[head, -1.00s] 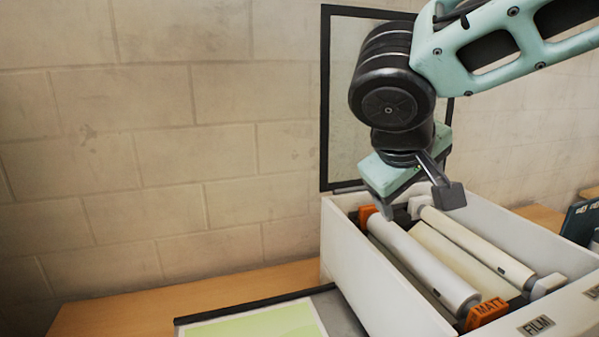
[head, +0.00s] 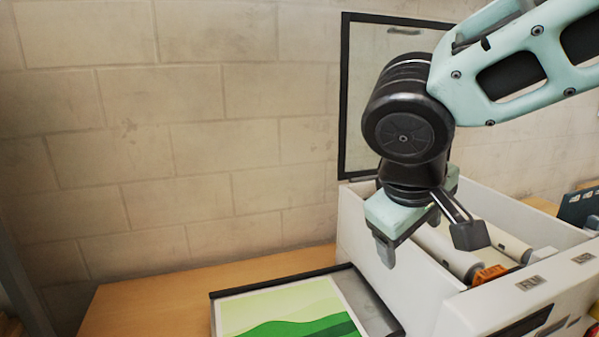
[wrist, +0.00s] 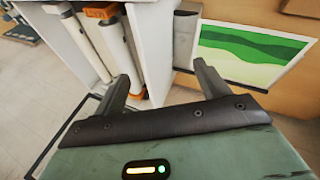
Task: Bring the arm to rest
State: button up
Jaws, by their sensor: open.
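My gripper (head: 428,247) hangs above the near left edge of the white laminator (head: 395,255) in the head view, its fingers apart and nothing between them. In the wrist view my gripper (wrist: 165,80) also shows open and empty, with the laminator's white wall (wrist: 155,40) beyond the fingers. The laminator's top is open, and pale rolls (head: 510,245) with an orange end holder (head: 490,273) lie inside. My arm partly hides the rolls in the head view.
A dark-edged tray with a green landscape print (head: 285,310) sits left of the laminator on the wooden bench (head: 150,290). The raised dark-framed lid (head: 347,100) stands behind my arm. The bench's left part is clear. A block wall (head: 200,130) closes the back.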

jog(key=s+a+f+n+g+y, duration=0.1)
jog(key=s+f+g+y, duration=0.1)
jog(key=s+f, duration=0.5)
jog(key=s+f+n+g+y, duration=0.1)
jog(key=s+f+g+y, duration=0.2)
jog(key=s, duration=0.6)
notch_tip(320, 180, down, 11)
jog(key=h+b, duration=0.1)
jog(key=b, duration=0.9)
jog(key=shift+f, duration=0.1)
